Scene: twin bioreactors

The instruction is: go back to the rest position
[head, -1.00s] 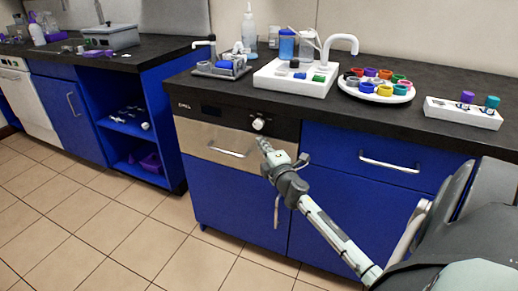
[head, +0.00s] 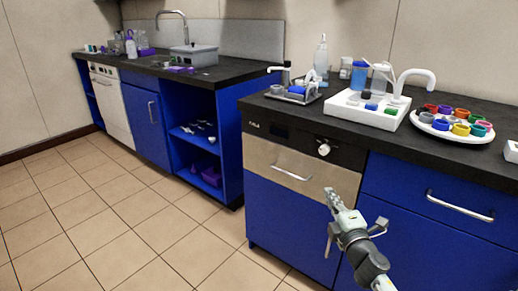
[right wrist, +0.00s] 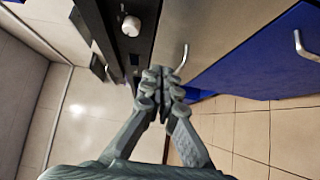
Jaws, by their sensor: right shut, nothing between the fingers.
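My left gripper is not in any view. The appliance has a white knob (head: 324,149) and a bar handle (head: 291,173).
The dark counter (head: 440,158) above carries a white tray (head: 345,108) with bottles and a round plate (head: 436,131) of colored cups. A drawer handle (head: 460,206) sticks out at right. The tiled floor (head: 120,225) at left is clear.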

